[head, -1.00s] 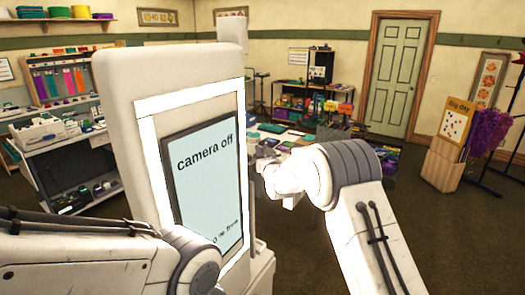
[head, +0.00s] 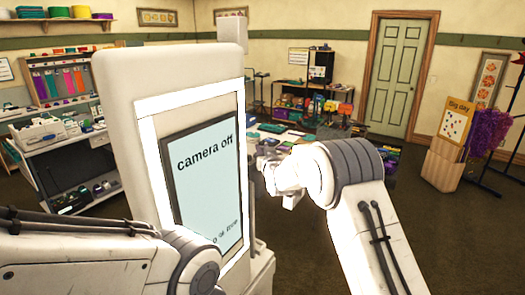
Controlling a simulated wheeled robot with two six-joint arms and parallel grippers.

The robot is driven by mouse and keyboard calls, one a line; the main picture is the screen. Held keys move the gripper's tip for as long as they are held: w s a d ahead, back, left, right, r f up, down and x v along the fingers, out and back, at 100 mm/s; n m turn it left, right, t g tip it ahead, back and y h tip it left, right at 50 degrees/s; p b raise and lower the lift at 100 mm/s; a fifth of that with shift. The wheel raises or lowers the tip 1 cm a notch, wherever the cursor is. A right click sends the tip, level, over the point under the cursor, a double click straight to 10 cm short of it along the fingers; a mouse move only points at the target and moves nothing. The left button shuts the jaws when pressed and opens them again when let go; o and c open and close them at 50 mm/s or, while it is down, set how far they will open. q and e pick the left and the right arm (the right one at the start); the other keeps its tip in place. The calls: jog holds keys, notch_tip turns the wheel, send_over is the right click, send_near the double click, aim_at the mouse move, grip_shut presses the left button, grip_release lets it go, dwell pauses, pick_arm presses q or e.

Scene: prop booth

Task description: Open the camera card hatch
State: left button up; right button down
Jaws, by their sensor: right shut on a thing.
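The photo booth (head: 122,120) stands close in front, a tall white cabinet with a lit white frame and a screen (head: 205,165) that reads "camera off". My right gripper (head: 262,163) is at the booth's right side, beyond the front edge. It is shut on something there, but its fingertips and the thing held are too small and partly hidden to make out. The camera card hatch cannot be made out in this view. My left arm comes in low from the left across the booth's lower front; its gripper is not visible.
Shelves with props (head: 70,155) stand at the left. A low rack with colourful bins (head: 300,100) is at the back, near a green door (head: 402,75). A box with a "Big day" sign (head: 455,125) stands at the right. The floor (head: 450,235) at the right is clear.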

jog(key=shift+w+d+r+m+g+p, duration=0.3)
jog(key=shift+w+d+r+m+g, duration=0.1)
jog(key=shift+r+m+g, duration=0.25)
jog(key=shift+w+g+p, duration=0.15)
jog(key=shift+g+p, duration=0.1)
jog(key=shift+p, duration=0.05)
jog(key=m+g+p, duration=0.1)
jog(key=p, duration=0.4)
jog(key=w+d+r+m+g+p, duration=0.1)
jog(key=p, duration=0.3)
jog(key=shift+w+d+g+p, duration=0.1)
jog(key=shift+w+g+p, duration=0.2)
jog(key=shift+p, duration=0.1)
jog(key=shift+w+f+m+y+p, duration=0.1)
jog(key=shift+f+m+y+p, duration=0.2)
jog(key=shift+p, duration=0.3)
